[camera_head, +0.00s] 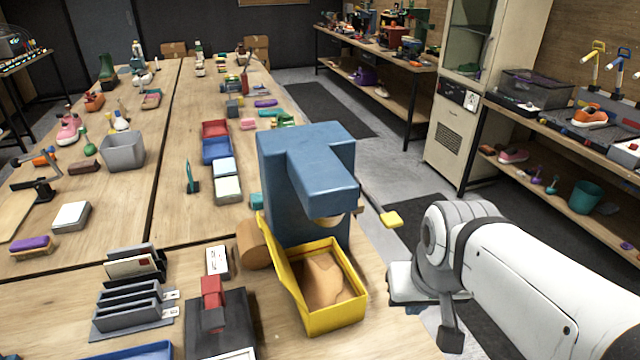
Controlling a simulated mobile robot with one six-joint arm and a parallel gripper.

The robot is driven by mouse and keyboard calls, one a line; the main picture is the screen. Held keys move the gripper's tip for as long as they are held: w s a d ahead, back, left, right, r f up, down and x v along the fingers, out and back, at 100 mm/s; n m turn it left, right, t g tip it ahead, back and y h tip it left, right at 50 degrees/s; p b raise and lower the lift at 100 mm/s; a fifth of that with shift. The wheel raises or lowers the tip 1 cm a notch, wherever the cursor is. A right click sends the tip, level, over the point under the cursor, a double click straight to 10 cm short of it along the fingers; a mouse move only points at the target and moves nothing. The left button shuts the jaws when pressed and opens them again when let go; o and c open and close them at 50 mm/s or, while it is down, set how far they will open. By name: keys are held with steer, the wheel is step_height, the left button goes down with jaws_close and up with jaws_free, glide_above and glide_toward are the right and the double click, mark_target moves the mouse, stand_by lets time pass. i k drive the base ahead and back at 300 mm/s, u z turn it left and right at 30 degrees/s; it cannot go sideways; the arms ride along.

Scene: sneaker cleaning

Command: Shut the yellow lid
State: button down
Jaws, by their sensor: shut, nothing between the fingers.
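The yellow lid (281,262) stands raised along the left side of an open yellow box (337,322). The box sits at the front of a blue machine (305,165), and a brown surface shows inside it. My gripper (449,338) is at the lower right, beyond the table's right edge, at the end of my white arm. It is apart from the lid and the box, to their right. It looks shut and empty, though its fingers show only small and partly hidden by the arm.
A small yellow tab (391,219) sticks out right of the machine. A brown roller (252,243) lies left of the lid. A dark block with a red top (212,291) and grey racks (135,305) stand farther left. A clear aisle runs right of the table.

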mark_target(285, 275)
steer(key=k, duration=1.25)
steer(key=u, duration=0.7)
steer(key=i, duration=1.35)
steer(key=z, duration=0.1)
